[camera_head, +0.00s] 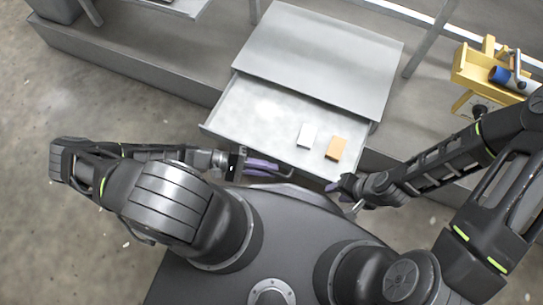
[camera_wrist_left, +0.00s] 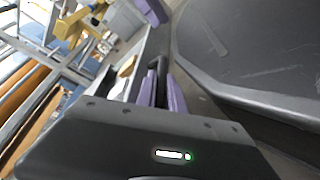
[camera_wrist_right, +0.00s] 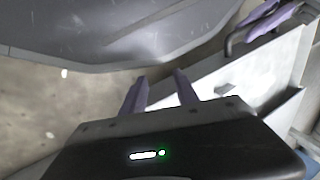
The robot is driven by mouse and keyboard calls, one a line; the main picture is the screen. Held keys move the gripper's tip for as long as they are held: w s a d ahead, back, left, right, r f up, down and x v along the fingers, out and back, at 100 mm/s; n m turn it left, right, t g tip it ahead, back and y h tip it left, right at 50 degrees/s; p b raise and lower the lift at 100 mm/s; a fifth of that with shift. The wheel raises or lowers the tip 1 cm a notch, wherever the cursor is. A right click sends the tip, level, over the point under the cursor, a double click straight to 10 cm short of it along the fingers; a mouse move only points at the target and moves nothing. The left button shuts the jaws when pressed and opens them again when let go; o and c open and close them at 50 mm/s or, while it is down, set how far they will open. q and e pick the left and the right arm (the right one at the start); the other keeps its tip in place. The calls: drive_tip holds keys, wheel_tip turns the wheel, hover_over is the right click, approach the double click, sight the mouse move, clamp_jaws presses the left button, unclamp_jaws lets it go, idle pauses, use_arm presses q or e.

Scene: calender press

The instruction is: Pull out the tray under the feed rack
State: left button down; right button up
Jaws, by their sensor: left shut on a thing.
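The grey tray (camera_head: 262,117) is drawn out from under the flat grey feed rack (camera_head: 318,55), its front edge close to my body. A white block (camera_head: 307,135) and an orange block (camera_head: 336,148) lie in it. My left gripper (camera_head: 268,169) is at the tray's front, its purple fingers shut on the dark handle; the fingers and handle also show in the left wrist view (camera_wrist_left: 160,88). My right gripper (camera_head: 340,187) is by the tray's front right corner. In the right wrist view its purple fingers (camera_wrist_right: 158,92) are apart with nothing visible between them.
A yellow fixture with a blue-ended roller (camera_head: 500,75) stands at the right. A grey plinth (camera_head: 130,65) runs behind the tray, and thin metal legs rise beside the rack. Bare concrete floor (camera_head: 60,105) lies open at the left.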

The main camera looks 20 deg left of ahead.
use_arm(q)
drive_tip(key=shift+s+a, duration=0.1)
drive_tip(key=shift+s, duration=0.1)
drive_tip(key=c, duration=1.7)
unclamp_jaws()
drive_tip(key=shift+a, duration=0.1)
drive_tip(key=p+v, duration=0.1)
drive_tip(key=v, duration=0.6)
drive_tip(key=shift+a, duration=0.3)
drive_tip(key=shift+r, duration=0.15)
